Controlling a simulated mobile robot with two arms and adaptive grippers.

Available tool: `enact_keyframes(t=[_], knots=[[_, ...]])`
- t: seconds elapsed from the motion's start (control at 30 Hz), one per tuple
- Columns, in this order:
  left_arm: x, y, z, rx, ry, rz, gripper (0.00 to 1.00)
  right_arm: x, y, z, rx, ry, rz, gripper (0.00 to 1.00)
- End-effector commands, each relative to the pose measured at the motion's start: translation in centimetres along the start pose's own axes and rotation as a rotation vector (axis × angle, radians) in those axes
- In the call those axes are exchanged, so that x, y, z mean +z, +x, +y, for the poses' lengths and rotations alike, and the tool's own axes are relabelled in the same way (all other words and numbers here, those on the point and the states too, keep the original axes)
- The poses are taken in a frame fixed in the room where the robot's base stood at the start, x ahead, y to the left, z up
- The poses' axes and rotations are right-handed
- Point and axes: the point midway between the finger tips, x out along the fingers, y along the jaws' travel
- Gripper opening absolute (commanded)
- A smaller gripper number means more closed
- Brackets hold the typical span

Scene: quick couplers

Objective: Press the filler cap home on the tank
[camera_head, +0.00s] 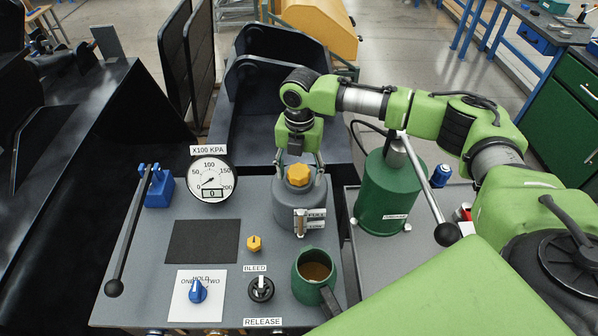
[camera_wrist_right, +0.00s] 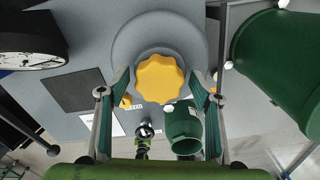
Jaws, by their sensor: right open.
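The yellow, lobed filler cap (camera_head: 298,174) sits on top of the round grey tank (camera_head: 289,207). It looks level, but I cannot tell how deep it is seated. My right gripper (camera_head: 299,164) points down over the cap, open, with one finger on each side. In the right wrist view the cap (camera_wrist_right: 160,79) lies centred between the spread fingers (camera_wrist_right: 160,92), with a gap on both sides. The grey tank top (camera_wrist_right: 120,45) shows around it. My left gripper is not in view.
A gauge (camera_head: 212,179) reading near zero stands left of the tank. A green mug (camera_head: 306,287) of brown liquid, a small yellow knob (camera_head: 254,243) and a black release knob (camera_head: 261,288) are in front. A green cylinder (camera_head: 384,196) with a long lever stands right.

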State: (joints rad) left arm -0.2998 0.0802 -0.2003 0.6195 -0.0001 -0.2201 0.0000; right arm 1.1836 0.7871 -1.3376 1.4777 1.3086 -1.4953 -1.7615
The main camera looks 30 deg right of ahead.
Motion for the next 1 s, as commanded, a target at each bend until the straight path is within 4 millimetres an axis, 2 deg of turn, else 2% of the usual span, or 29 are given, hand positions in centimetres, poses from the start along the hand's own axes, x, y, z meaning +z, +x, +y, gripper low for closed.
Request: enact_keyframes(t=[0.17, 0.27, 0.6, 0.7, 0.83, 1.0], knots=[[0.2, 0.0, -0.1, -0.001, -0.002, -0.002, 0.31, 0.1, -0.5, 0.1, 0.002, 0.001, -0.002, 0.59], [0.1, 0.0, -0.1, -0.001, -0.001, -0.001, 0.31, 0.1, -1.8, 0.1, 0.004, 0.000, -0.003, 0.59], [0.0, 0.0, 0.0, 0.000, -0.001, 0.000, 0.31, 0.1, -8.8, 0.1, 0.004, -0.001, -0.002, 0.59], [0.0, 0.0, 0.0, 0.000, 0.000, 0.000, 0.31, 0.1, -10.3, 0.1, 0.003, 0.000, -0.001, 0.59], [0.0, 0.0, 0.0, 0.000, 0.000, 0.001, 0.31, 0.1, -11.5, 0.1, 0.000, 0.000, 0.000, 0.59], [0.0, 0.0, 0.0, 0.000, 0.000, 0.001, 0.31, 0.1, -12.0, 0.0, 0.000, 0.000, 0.001, 0.59]])
